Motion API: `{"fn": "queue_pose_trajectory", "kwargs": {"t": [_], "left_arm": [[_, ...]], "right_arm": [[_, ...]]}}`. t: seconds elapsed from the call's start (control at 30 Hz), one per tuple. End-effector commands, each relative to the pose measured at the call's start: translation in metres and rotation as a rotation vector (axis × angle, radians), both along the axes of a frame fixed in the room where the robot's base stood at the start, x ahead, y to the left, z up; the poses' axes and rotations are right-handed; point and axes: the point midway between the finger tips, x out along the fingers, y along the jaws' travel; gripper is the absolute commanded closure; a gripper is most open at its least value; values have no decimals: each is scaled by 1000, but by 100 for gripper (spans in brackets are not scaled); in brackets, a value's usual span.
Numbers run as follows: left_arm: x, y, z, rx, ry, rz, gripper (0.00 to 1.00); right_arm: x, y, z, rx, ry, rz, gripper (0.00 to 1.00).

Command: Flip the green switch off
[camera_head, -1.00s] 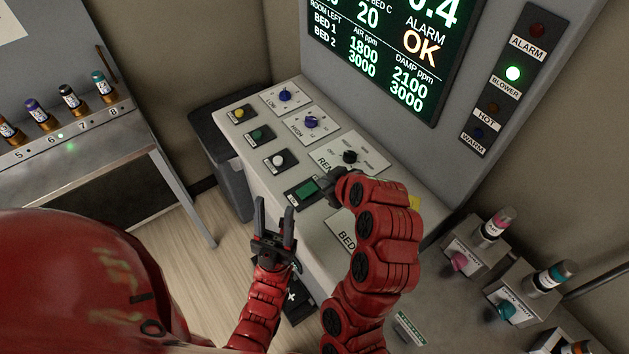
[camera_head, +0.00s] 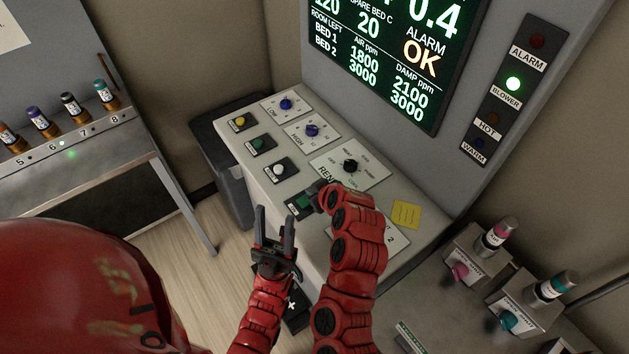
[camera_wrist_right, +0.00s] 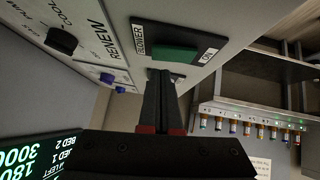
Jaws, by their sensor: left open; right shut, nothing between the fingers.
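The green rocker switch (camera_head: 299,205) sits on the near edge of the sloped console, partly hidden by my right gripper in the head view. In the right wrist view the green rocker (camera_wrist_right: 168,53) shows in its black plate, with an "ON" label at its right end. My right gripper (camera_head: 313,196) is shut and empty, its fingertips close to the switch; I cannot tell if they touch. Its closed fingers (camera_wrist_right: 161,74) show just below the rocker in the wrist view. My left gripper (camera_head: 274,217) is open and empty, in front of the console.
The console (camera_head: 238,109) also carries yellow, green and white buttons, blue knobs and a black knob (camera_head: 350,166). A yellow note (camera_head: 405,214) lies right of my right arm. The screen (camera_head: 385,60) stands behind.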

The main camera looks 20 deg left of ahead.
Motion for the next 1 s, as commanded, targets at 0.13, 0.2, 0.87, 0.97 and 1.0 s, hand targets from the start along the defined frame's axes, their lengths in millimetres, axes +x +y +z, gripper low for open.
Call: {"fn": "queue_pose_trajectory", "kwargs": {"t": [0.13,0.2,0.87,0.97,1.0], "left_arm": [[0,0,7,0,0,0,50],[0,0,7,0,1,0,50],[0,0,-20,0,0,0,50],[0,0,-20,0,0,0,50],[0,0,-19,0,0,0,50]], "right_arm": [[1,-2,-9,0,1,-2,100],[1,-2,-12,1,1,-3,100],[3,-3,-21,50,66,-1,100],[3,-4,-22,49,67,-1,100],[3,-3,-22,47,67,-1,100]]}}
